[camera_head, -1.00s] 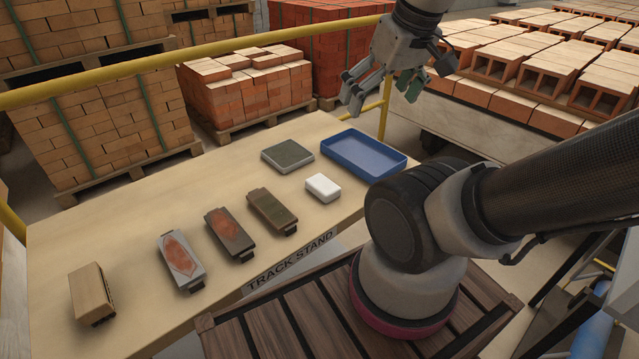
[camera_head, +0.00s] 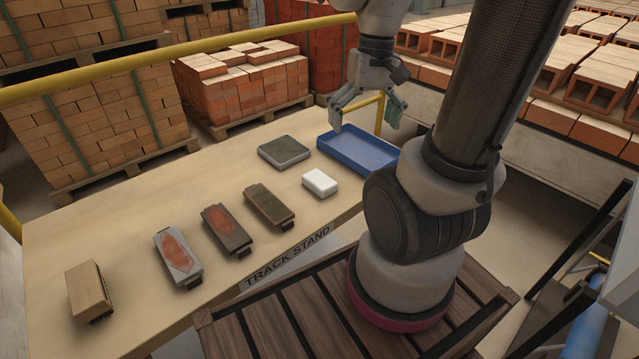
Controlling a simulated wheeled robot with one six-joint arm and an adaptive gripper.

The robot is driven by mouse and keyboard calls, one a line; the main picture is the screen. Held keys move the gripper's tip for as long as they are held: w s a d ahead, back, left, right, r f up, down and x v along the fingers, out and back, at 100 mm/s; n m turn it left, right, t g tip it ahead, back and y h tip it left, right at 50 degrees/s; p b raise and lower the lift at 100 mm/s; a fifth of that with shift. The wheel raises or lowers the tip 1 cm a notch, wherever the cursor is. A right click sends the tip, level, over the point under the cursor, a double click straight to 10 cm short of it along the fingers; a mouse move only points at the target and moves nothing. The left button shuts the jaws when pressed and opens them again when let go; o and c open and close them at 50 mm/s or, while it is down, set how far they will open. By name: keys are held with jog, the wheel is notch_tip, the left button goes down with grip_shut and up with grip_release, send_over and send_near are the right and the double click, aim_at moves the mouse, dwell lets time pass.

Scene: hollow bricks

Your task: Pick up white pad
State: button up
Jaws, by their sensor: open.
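The white pad (camera_head: 320,183) is a small white block lying on the wooden table (camera_head: 130,215), near its front right edge. It stands free, just in front of the blue tray (camera_head: 352,155). My gripper (camera_head: 366,122) hangs above the blue tray, behind and to the right of the white pad. Its fingers point down and are spread open, with nothing between them. The pad is fully in view and apart from the gripper.
Several track pads, one with a brown-green top (camera_head: 268,205), and a wooden block (camera_head: 89,290) lie leftward in a row. A yellow rail (camera_head: 200,55) runs behind the table.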

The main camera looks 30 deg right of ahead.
jog(key=w+f+m+g+y, duration=0.25)
jog(key=w+f+m, duration=0.4)
jog(key=f, duration=0.45)
jog(key=m+t+y, duration=0.1)
jog(key=m+t, duration=0.1)
jog(key=m, duration=0.4)
send_near(320, 179)
jog(key=f, duration=0.1)
jog(key=x, duration=0.8)
jog(key=shift+a, duration=0.2)
jog(key=c, duration=0.9)
notch_tip(320, 179, up, 10)
jog(key=shift+r, duration=0.1)
jog(key=shift+o, duration=1.4)
jog(key=shift+c, duration=1.3)
